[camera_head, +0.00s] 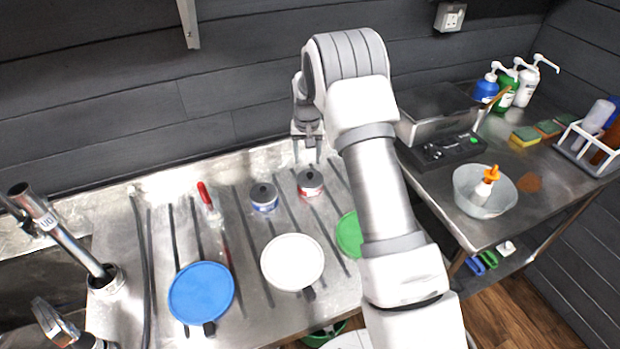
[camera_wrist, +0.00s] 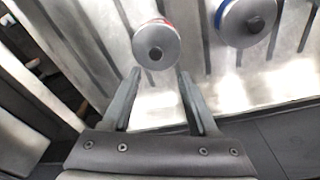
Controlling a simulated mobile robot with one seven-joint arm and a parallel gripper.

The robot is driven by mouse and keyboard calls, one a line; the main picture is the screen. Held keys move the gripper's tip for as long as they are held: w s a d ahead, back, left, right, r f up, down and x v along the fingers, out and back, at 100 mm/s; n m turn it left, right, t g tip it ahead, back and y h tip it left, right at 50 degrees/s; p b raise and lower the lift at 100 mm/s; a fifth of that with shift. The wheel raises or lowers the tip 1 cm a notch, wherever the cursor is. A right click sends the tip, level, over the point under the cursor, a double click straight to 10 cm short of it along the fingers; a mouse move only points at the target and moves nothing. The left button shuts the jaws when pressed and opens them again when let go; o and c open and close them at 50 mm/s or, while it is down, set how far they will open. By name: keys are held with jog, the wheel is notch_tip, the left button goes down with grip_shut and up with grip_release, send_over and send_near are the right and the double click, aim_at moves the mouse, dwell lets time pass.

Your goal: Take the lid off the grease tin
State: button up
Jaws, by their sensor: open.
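Two small round tins with grey lids and dark centre knobs stand on the steel drainboard. One has a red band (camera_head: 310,183); it also shows in the wrist view (camera_wrist: 170,57). The other has a blue band (camera_head: 264,197) and stands to its left; in the wrist view it is at upper right (camera_wrist: 237,38). I cannot tell from any label which is the grease tin. Both lids are on. My gripper (camera_head: 307,158) is open and empty, just above and behind the red-banded tin. In the wrist view its fingertips (camera_wrist: 158,72) lie on either side of that tin's near edge.
Blue (camera_head: 201,292), white (camera_head: 292,262) and green (camera_head: 349,235) round discs with dark tabs lie in front. A red-handled tool (camera_head: 205,196) lies left of the tins. A dark plank wall is close behind. A side table (camera_head: 500,225) with a scale, bowl and bottles stands right.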

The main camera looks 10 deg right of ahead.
aim_at(310, 173)
jog(key=f, duration=0.3)
jog(key=s+f+p, duration=0.1)
jog(key=shift+d+f, duration=0.25)
jog(key=shift+d, duration=0.1)
jog(key=shift+w+f, duration=0.15)
jog(key=shift+f, duration=0.25)
grip_shut()
